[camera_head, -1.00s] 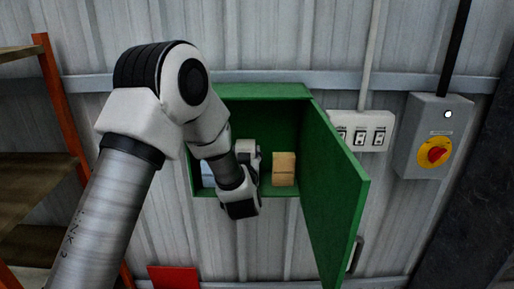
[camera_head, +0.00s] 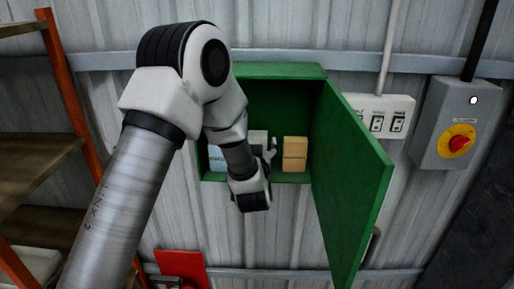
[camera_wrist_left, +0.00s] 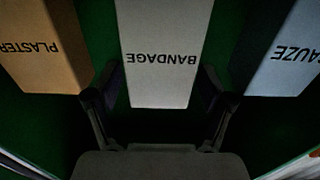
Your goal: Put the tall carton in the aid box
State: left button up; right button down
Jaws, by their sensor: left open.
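The tall carton, pale and lettered BANDAGE (camera_wrist_left: 160,60), stands in the green aid box (camera_head: 285,72). It also shows in the head view (camera_head: 258,136), partly hidden by my left arm. My left gripper (camera_wrist_left: 157,88) is open, with one finger on each side of this carton and a visible gap on both sides in the wrist view. In the head view the left gripper (camera_head: 262,156) is at the box opening, partly hidden by its own wrist. My right gripper is not in view.
A tan PLASTER carton (camera_wrist_left: 48,55) and a pale GAUZE carton (camera_wrist_left: 290,50) flank the tall carton. The green door (camera_head: 350,180) stands open at the right.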

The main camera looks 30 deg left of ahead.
pick_arm(q)
jog(key=shift+s+d+f, duration=0.2)
jog(key=shift+s+d, duration=0.05)
jog(key=shift+s, duration=0.05)
jog(key=b+v, duration=0.4)
jog(key=v, duration=0.7)
jog(key=s+d+f+m+g+h, duration=0.1)
jog(key=s+f+m+g+h, duration=0.15)
jog(key=f, duration=0.85)
jog(key=s+d+f+m+g+h, duration=0.1)
jog(key=s+d+f+g+h, duration=0.15)
jog(key=f, duration=0.95)
jog(key=s+d+f+m+g+h, duration=0.2)
jog(key=s+d+f+g+h, duration=0.2)
jog(key=s+f+g, duration=0.6)
jog(key=s+f, duration=0.9)
jog(key=s, duration=0.3)
jog(key=shift+f, duration=0.35)
